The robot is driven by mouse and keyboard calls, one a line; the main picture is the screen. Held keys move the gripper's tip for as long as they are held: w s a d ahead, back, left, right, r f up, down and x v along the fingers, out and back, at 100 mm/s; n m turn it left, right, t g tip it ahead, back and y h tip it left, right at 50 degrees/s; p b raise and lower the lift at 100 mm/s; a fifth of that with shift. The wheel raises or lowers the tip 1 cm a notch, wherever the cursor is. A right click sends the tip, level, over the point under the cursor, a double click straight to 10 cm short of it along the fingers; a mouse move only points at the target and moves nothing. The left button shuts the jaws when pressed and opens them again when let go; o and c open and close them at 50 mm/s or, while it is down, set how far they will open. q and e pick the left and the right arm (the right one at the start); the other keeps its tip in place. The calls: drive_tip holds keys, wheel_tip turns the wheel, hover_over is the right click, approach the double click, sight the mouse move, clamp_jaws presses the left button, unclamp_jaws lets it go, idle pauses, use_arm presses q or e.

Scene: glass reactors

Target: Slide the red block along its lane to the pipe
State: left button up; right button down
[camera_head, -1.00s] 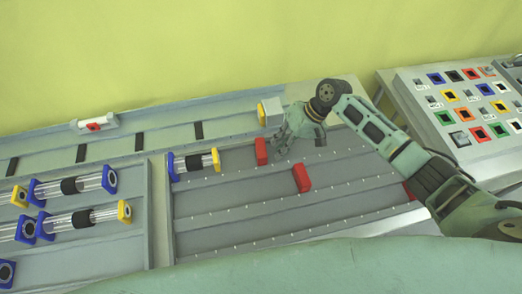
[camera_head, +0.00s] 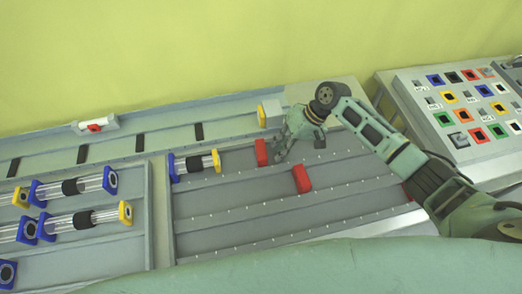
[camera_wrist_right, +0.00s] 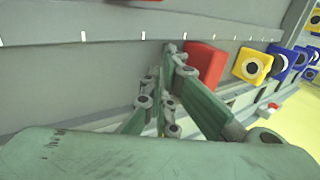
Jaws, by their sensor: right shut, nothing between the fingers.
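The red block (camera_head: 261,152) sits in the upper lane of the grey lane board, just right of the clear pipe (camera_head: 194,162) with blue and yellow ends. A short gap shows between the block and the pipe's yellow end. My right gripper (camera_head: 279,157) is shut and empty, low at the block's right side. In the right wrist view my fingertips (camera_wrist_right: 172,48) lie close beside the red block (camera_wrist_right: 205,62); I cannot tell whether they touch it. The pipe's yellow end (camera_wrist_right: 252,66) shows beyond the block there. My left gripper is not in view.
A yellow-faced grey fitting (camera_head: 271,112) stands behind the gripper. More pipes (camera_head: 85,218) lie at left. A button panel (camera_head: 465,108) stands at right.

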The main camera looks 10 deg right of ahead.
sight(263, 149)
drive_tip(key=shift+a, duration=0.2)
drive_tip(key=shift+s+a+p, duration=0.2)
drive_tip(key=shift+a+p, duration=0.5)
drive_tip(key=shift+a, duration=2.45)
drive_tip(key=shift+a+r+p, duration=0.1)
drive_tip(key=shift+a+p, duration=0.55)
drive_tip(key=shift+a, duration=1.6)
drive_tip(key=shift+s+a, duration=0.1)
drive_tip(key=shift+a, duration=1.45)
drive_tip(key=shift+d, duration=0.1)
drive_tip(key=shift+d, duration=0.1)
drive_tip(key=shift+d+p, duration=0.45)
drive_tip(key=shift+d, duration=0.8)
